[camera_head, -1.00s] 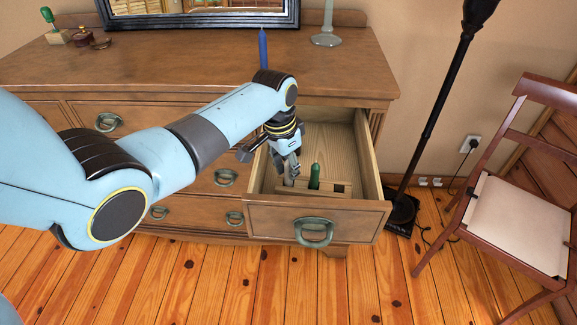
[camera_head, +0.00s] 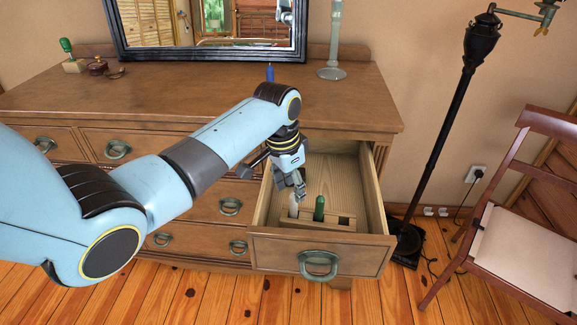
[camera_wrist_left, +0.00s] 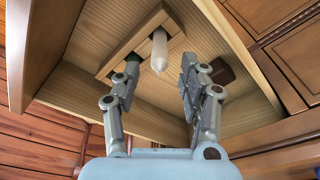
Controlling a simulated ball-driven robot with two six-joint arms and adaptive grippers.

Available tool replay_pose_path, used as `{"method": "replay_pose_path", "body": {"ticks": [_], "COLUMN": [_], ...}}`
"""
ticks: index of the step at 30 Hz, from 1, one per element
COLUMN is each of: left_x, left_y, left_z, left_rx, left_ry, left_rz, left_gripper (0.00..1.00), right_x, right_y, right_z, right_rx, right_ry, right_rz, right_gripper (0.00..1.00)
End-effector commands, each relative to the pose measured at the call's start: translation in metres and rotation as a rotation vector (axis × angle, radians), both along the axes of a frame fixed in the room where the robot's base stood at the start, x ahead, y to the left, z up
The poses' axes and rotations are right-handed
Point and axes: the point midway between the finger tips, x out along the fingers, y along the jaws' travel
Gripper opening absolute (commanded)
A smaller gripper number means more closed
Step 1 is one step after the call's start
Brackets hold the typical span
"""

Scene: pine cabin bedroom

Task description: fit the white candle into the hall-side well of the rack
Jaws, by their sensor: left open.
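The white candle (camera_head: 293,205) stands upright at the left end of the wooden rack (camera_head: 288,224), inside the open drawer. Its foot is hidden in the head view. It also shows in the left wrist view (camera_wrist_left: 159,48), between and beyond the fingertips. A green candle (camera_head: 319,208) stands upright in the rack to its right. An empty well shows at the rack's right end. My left gripper (camera_head: 299,191) is open just above and beside the white candle. In the left wrist view its fingers (camera_wrist_left: 158,78) are spread, with clear gaps to the white candle. My right gripper is out of view.
The drawer (camera_head: 275,250) has raised walls around the rack. A blue candle (camera_head: 270,72) on the dresser top is partly hidden behind my left arm. A mirror (camera_head: 210,55), a black floor lamp (camera_head: 448,130) and a chair (camera_head: 510,240) stand around.

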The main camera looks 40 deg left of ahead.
Motion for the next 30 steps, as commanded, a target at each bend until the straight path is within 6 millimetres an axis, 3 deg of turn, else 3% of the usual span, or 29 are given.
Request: {"method": "replay_pose_path", "body": {"ticks": [3,10,15,30], "left_x": [-0.003,-0.009,-0.011,-0.011], "left_y": [0.002,0.003,0.004,0.003], "left_z": [0.030,0.065,0.073,0.073], "left_rx": [0.001,0.001,-0.001,-0.001], "left_ry": [-0.004,-0.001,0.000,0.001], "left_rz": [-0.002,-0.001,-0.001,0.000], "left_gripper": [0.43,0.43,0.43,0.43], "right_x": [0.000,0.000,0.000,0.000], "right_y": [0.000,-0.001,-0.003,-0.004], "right_z": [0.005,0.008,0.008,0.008], "right_rx": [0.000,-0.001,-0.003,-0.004], "right_ry": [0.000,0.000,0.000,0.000], "right_rz": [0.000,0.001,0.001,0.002], "right_gripper": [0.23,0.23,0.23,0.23]}}
